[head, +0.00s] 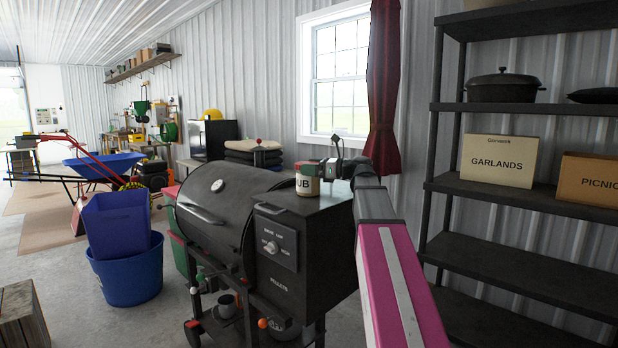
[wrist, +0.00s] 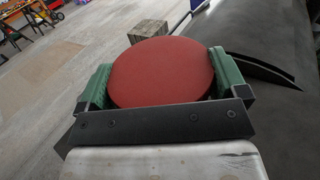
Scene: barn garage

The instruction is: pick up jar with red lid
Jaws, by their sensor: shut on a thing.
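The jar with the red lid (head: 307,186) is at the top of the black pellet grill's hopper box, with part of a label reading "UB" showing. In the wrist view its round red lid (wrist: 161,71) fills the space between the two green finger pads. My gripper (head: 322,172) is shut on the jar, with one pad on each side of the lid. My pink and grey arm reaches in from the lower right. I cannot tell whether the jar's base still touches the hopper top, and its lower body is hidden in the wrist view.
The black grill (head: 228,218) stands under the jar. A black shelf rack (head: 520,107) with a "GARLANDS" box (head: 499,160) stands close on the right. A blue tub (head: 128,272) sits on the floor at left. A dark red curtain (head: 382,95) hangs behind.

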